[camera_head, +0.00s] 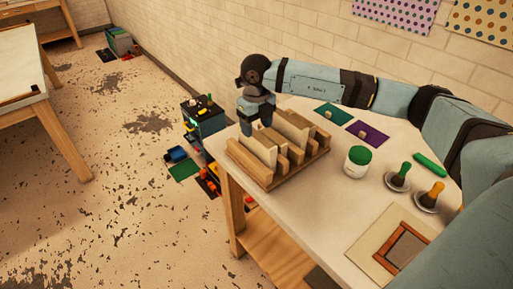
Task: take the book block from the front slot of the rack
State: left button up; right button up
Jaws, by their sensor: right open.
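The wooden rack (276,179) stands at the left end of the table and holds cream book blocks in its slots. One pale book block (262,148) stands in the slot at the left end. Another cream block (290,133) stands farther right, partly hidden among the brown dividers. My right gripper (257,126) is open and points down over the left part of the rack, just above or at the top of the left block. The view does not show whether its fingers straddle the block. My left gripper is out of view.
A green-lidded white jar (357,162) stands right of the rack. Two brushes in dishes (398,179) and a green roll (430,164) lie farther right. Green and purple mats (368,134) lie behind. A framed board (407,244) lies in front. My right arm spans the back.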

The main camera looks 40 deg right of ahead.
aim_at(257, 135)
notch_tip(257, 135, down, 4)
jog(key=shift+w+d, duration=0.15)
grip_shut()
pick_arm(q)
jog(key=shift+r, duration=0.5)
pick_arm(e)
jog(key=shift+r, duration=0.1)
